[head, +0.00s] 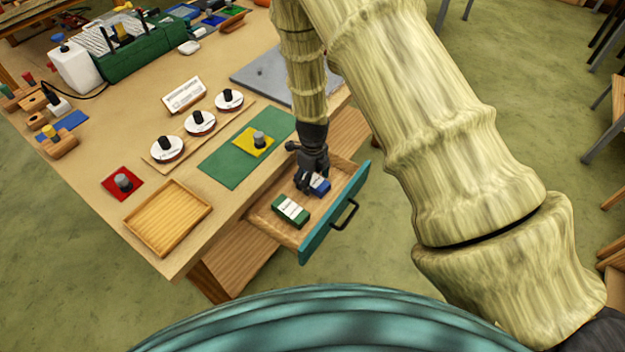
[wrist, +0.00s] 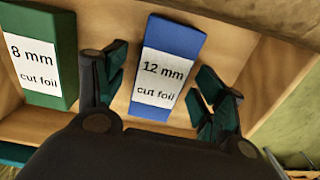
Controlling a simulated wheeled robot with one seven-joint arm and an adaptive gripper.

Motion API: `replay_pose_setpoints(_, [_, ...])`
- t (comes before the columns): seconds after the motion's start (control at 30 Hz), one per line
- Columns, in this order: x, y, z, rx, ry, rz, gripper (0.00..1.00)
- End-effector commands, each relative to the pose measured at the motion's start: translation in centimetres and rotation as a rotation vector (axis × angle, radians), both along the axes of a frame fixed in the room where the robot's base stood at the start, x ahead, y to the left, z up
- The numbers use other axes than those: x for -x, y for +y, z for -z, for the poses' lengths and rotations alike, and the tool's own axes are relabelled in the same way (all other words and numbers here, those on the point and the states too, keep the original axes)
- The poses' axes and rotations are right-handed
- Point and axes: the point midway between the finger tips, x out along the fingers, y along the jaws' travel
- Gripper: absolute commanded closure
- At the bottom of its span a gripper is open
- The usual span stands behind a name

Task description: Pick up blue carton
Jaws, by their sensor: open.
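The blue carton (head: 320,184) lies in the open drawer, partly hidden by my gripper in the head view. In the wrist view the blue carton (wrist: 183,40) has a white label reading "12 mm cut foil". My gripper (head: 308,190) reaches down into the drawer at the carton. In the wrist view my gripper (wrist: 160,95) is open, with one finger to each side of the carton's near part.
A green carton (head: 291,210) labelled "8 mm cut foil" lies to the left in the same drawer; it also shows in the wrist view (wrist: 42,55). The teal drawer front (head: 318,232) and wooden drawer walls surround both. A green mat (head: 222,165) and wooden tray (head: 160,212) are on the bench.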

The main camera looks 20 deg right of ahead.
Motion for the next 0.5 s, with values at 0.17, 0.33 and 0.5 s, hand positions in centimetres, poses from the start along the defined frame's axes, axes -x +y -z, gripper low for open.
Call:
replay_pose_setpoints(0.17, [0.06,-0.02,0.57,0.0,0.0,0.0,0.3])
replay_pose_setpoints(0.33, [0.04,0.0,0.6,0.0,0.0,0.0,0.3])
replay_pose_setpoints(0.5, [0.04,0.0,0.58,0.0,0.0,0.0,0.54])
